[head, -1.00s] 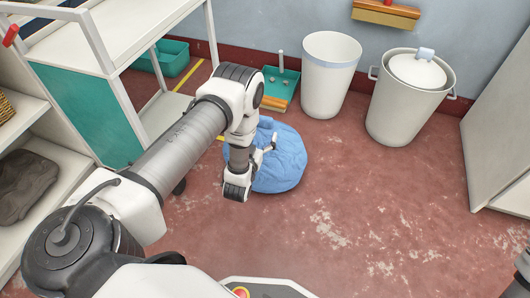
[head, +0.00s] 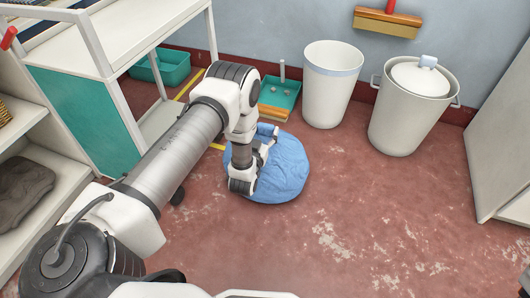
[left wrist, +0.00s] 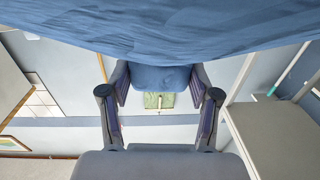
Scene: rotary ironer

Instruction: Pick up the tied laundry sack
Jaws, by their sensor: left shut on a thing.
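The blue tied laundry sack (head: 285,172) sits on the red floor in the head view, partly hidden behind my left wrist and gripper. My left gripper (head: 266,147) is at the sack's upper part. In the left wrist view, blue cloth of the sack (left wrist: 160,25) fills the top. A narrower blue piece of it lies between the two fingers of my left gripper (left wrist: 160,80), which are shut on it. I cannot tell whether the sack touches the floor underneath. My right gripper is not in view.
A white bin (head: 331,85) and a lidded grey bin (head: 410,110) stand behind the sack to the right. A green dustpan (head: 281,93) lies behind it. A white shelf cart (head: 95,110) is at the left, a white cabinet (head: 500,140) at the right. The floor at front right is clear.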

